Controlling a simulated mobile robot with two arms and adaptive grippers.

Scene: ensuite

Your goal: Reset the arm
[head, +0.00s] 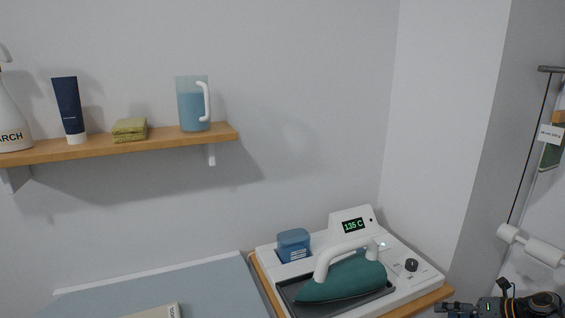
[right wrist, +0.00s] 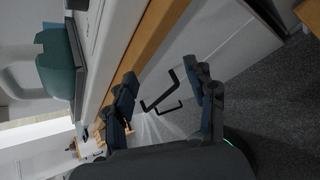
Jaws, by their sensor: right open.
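My right gripper (head: 456,308) shows at the lower right of the head view, beside the right front corner of the ironing station. In the right wrist view its two fingers (right wrist: 166,80) stand apart with nothing held between them. A dark bracket-shaped handle (right wrist: 161,93) shows behind the gap between the fingers, on a pale front. My left gripper is in neither view. The green iron (head: 345,276) with a white handle rests on the white station (head: 412,285), whose display reads 135 C. The iron also shows at the left of the wrist view (right wrist: 57,65).
The station stands on a wood-edged counter (head: 427,302) close to my right gripper. A blue ironing surface (head: 190,285) lies to its left. A wall shelf (head: 160,144) holds a jug (head: 190,108), a tube (head: 68,108), a folded cloth (head: 130,129) and a spray bottle (head: 12,120).

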